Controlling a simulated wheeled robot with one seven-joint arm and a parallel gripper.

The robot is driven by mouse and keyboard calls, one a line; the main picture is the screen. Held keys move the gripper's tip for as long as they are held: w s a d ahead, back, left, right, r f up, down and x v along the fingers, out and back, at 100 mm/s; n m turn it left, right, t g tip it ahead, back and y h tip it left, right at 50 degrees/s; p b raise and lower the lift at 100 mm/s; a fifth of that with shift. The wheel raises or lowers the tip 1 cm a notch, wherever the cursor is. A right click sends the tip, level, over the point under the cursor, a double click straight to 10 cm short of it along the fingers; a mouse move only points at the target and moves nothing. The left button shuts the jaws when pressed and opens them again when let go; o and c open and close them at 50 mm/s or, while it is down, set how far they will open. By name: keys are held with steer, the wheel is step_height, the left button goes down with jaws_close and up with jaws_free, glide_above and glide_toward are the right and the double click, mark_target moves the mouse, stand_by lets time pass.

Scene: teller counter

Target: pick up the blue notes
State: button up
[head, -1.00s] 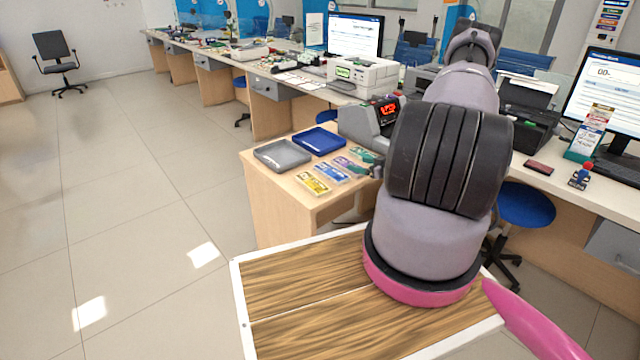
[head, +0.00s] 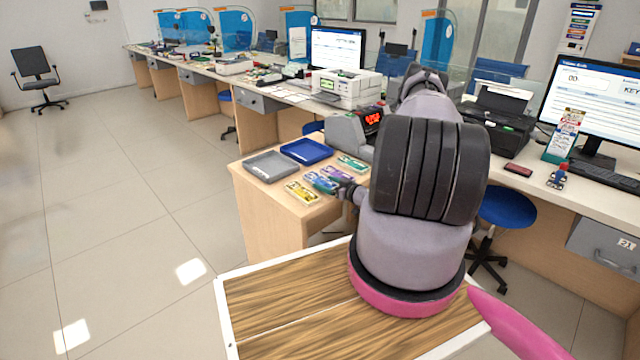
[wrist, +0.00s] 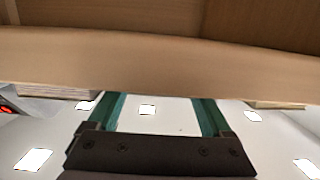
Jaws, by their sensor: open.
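The blue notes (head: 318,180) lie on the light wood side counter in the head view, between the yellow notes (head: 300,192) and the purple notes (head: 337,173). My gripper (head: 334,186) is at the right end of the blue notes and hides part of them. I cannot tell whether it touches them. In the wrist view my gripper (wrist: 162,108) is open, its two greenish fingers apart with nothing seen between them. No notes show in the wrist view; a beige wooden edge (wrist: 150,68) crosses it just beyond the fingertips.
Green notes (head: 352,163) lie behind the purple ones. A grey machine with a red display (head: 372,118) stands close behind.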

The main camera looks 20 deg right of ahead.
mark_target(322, 182)
steer(key=shift+x, duration=1.05)
steer(key=c, duration=1)
step_height(322, 182, up, 9)
steer(key=shift+r, duration=0.1)
steer(key=s+a+r+m+h, duration=0.1)
steer(key=a+r+h, duration=0.1)
steer(key=a+r, duration=0.2)
steer(key=s+a+r+m+h, duration=0.1)
steer(key=a+r, duration=0.4)
steer(key=r, duration=0.1)
steer(key=s+a+r+m+t+h, duration=0.1)
steer(key=a+r+m+h, duration=0.1)
steer(key=a+r, duration=0.3)
steer(key=shift+s+h, duration=0.3)
steer(key=shift+s, duration=0.1)
